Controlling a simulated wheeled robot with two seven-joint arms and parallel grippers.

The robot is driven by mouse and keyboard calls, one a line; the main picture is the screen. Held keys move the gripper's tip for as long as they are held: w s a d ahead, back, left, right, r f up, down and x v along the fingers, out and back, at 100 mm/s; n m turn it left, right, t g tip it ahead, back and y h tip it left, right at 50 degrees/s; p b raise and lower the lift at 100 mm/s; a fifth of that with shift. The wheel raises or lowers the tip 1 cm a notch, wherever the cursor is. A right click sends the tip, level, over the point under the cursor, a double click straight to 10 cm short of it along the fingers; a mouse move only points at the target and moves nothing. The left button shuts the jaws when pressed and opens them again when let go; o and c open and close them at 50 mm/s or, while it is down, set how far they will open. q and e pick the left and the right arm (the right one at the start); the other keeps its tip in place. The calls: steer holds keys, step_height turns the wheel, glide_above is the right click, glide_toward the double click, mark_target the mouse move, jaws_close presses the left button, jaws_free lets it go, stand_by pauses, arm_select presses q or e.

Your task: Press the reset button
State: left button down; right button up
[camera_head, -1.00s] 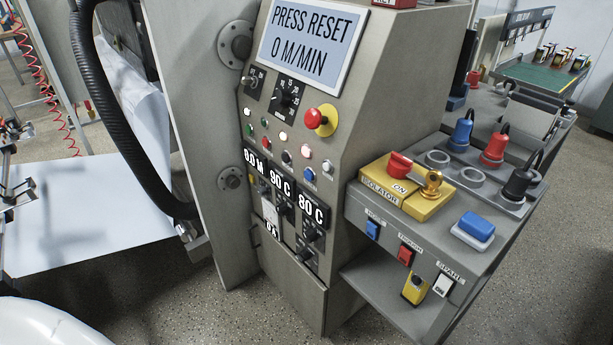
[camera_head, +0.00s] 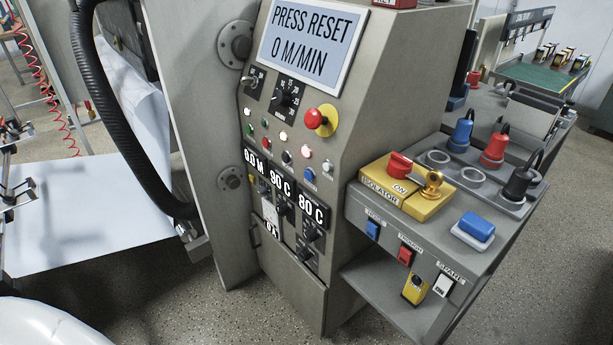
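The grey control cabinet stands in the middle of the head view. Its screen (camera_head: 312,42) reads "PRESS RESET" and "0 M/MIN". Below the screen is a slanted panel with rows of small lamps and push buttons. Among them are a blue button (camera_head: 310,174), a black button (camera_head: 287,157), a red button (camera_head: 267,148) and a green button (camera_head: 252,129). Their labels are too small to read, so I cannot tell which is reset. A large red mushroom button (camera_head: 314,119) on a yellow base sits to their upper right. Neither of my grippers is in view.
A grey side console (camera_head: 400,235) juts out at right, with a yellow isolator box (camera_head: 405,192), red switch handle and coloured plugs. A black hose (camera_head: 133,150) and white sheet (camera_head: 85,215) are at left. The floor in front of the cabinet is clear.

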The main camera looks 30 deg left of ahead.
mark_target(309, 175)
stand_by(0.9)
